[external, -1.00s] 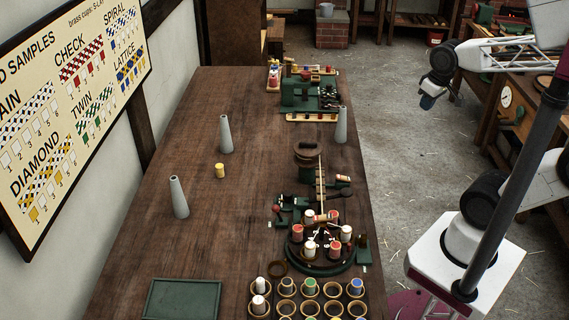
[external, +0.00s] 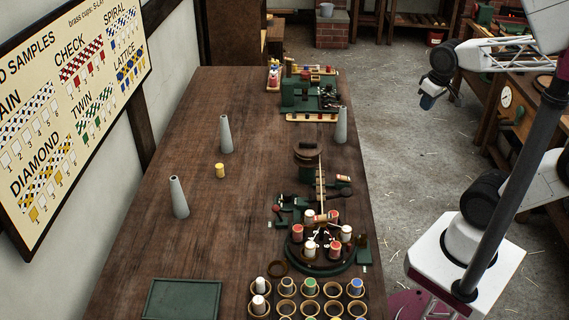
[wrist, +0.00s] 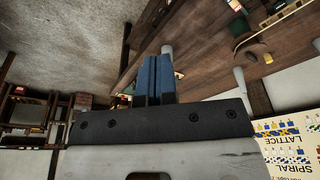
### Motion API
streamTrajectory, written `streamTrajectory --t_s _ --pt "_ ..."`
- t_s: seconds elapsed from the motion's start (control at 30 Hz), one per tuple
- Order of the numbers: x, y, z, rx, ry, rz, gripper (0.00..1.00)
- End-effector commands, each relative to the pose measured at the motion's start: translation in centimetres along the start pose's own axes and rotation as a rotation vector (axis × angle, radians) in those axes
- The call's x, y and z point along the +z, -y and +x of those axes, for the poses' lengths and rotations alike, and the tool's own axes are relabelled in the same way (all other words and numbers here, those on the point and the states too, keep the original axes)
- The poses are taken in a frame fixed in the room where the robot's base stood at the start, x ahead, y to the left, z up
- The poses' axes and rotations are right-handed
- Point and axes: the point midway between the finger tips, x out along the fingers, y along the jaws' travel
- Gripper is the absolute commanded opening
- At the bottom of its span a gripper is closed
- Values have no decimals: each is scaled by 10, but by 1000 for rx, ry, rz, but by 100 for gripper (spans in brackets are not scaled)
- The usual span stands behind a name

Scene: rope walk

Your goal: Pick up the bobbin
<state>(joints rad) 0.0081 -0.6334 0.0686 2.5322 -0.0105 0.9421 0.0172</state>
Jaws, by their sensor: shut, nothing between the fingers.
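A small yellow bobbin (external: 220,170) stands alone on the wooden table, between two grey cones on the left side. It also shows small in the wrist view (wrist: 267,58), upper right. Other bobbins, red, white, green and blue, stand on the round green braiding machine (external: 318,262) and in the cups at the near end. My gripper (external: 427,102) hangs in the air beyond the table's right edge, far from the yellow bobbin. Its blue fingers (wrist: 157,78) are together in the wrist view, with nothing between them.
Three grey cones (external: 226,134) (external: 179,197) (external: 341,124) stand on the table as tall obstacles. A green machine (external: 301,93) sits at the far end. A dark green tray (external: 183,299) lies near left. The table's left middle is mostly clear. A sample board (external: 75,100) hangs on the left wall.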

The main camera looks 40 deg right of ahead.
Motion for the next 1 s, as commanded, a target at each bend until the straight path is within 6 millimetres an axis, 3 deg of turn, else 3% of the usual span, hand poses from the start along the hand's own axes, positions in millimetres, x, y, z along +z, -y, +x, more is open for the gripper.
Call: streamTrajectory --t_s 0.27,0.67,1.0 --pt "0 0 0 0 0 0 3" --pt "0 0 0 0 0 0 63" --pt "-1 1 0 -4 2 3 63"
